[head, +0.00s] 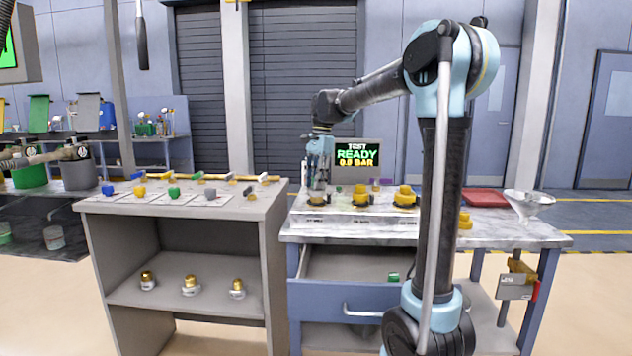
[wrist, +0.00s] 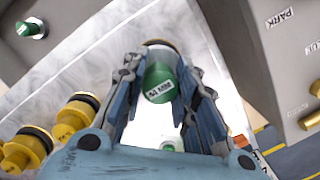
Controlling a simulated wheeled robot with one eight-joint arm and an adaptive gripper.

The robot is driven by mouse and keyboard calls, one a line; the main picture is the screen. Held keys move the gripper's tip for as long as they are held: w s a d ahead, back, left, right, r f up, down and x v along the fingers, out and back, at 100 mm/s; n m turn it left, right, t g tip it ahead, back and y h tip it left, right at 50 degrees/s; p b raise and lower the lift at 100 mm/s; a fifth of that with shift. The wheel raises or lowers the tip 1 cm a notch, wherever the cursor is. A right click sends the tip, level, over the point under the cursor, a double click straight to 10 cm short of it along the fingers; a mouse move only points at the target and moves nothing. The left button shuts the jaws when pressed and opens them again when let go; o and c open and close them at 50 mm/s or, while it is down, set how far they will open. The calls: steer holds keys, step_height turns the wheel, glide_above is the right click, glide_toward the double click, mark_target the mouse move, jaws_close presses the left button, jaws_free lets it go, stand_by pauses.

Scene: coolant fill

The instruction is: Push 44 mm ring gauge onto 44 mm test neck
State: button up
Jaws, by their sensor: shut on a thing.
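My gripper (head: 318,186) points down at the left end of the row of test necks on the white stand (head: 348,222). In the wrist view its fingers (wrist: 163,90) are closed on both sides of a green cylindrical part (wrist: 159,82) with a white label, which I take for the ring gauge. The label is too small to read. A dark and brassy rim (wrist: 160,44) shows just behind it, apparently the left neck (head: 316,201). Whether the gauge is seated on it is hidden. Two yellow capped necks (head: 361,196) (head: 405,196) stand to the right.
A small screen (head: 357,154) behind the stand reads TEST READY 0.0 BAR. An open drawer (head: 350,300) below holds a green part (head: 393,277). A funnel (head: 528,203) and red tray (head: 486,198) stand right. The left bench (head: 120,206) carries several coloured parts.

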steer(key=shift+f, duration=0.45)
steer(key=o, duration=1.2)
steer(key=shift+c, duration=0.2)
step_height(320, 180, up, 12)
steer(key=w+d, duration=0.1)
steer(key=shift+w+d+f, duration=0.15)
steer(key=shift+w+d, duration=0.05)
